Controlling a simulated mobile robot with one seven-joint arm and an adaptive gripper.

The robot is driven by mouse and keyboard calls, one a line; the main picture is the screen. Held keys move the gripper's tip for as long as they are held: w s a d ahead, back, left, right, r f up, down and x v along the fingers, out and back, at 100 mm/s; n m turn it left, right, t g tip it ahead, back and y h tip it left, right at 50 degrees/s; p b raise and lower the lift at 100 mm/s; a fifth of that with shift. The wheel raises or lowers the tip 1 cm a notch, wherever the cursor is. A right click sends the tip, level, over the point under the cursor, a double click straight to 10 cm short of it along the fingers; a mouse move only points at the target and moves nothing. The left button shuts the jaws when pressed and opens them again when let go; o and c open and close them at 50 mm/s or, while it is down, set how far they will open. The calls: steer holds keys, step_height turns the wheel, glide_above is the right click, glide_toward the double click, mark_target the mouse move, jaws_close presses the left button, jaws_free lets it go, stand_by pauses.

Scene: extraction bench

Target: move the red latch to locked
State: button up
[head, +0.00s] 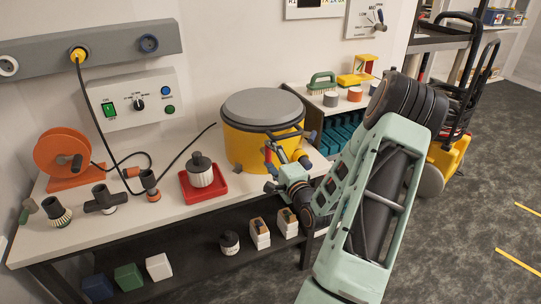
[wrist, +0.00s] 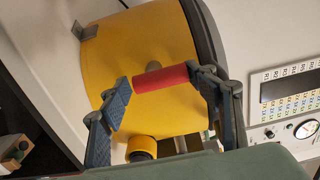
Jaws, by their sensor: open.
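The red latch (wrist: 160,79) is a short red bar on a grey pivot, on the side of the yellow drum (head: 247,146). The drum has a grey lid (head: 262,107) and also fills much of the wrist view (wrist: 145,42). My gripper (head: 274,162) is at the drum's front right side. In the wrist view my gripper (wrist: 159,84) is open, with one blue-padded finger near each end of the latch. I cannot tell whether either finger touches it. In the head view the latch is mostly hidden by my gripper.
A red tray (head: 203,188) with a dark-topped jar stands left of the drum. An orange reel (head: 62,154) and dark fittings (head: 104,199) are further left. A dark cable (head: 182,146) runs to the drum. A side shelf (head: 330,112) stands behind right.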

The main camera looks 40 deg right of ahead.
steer(key=shift+r, duration=0.15)
steer(key=v, duration=0.8)
stand_by(0.5)
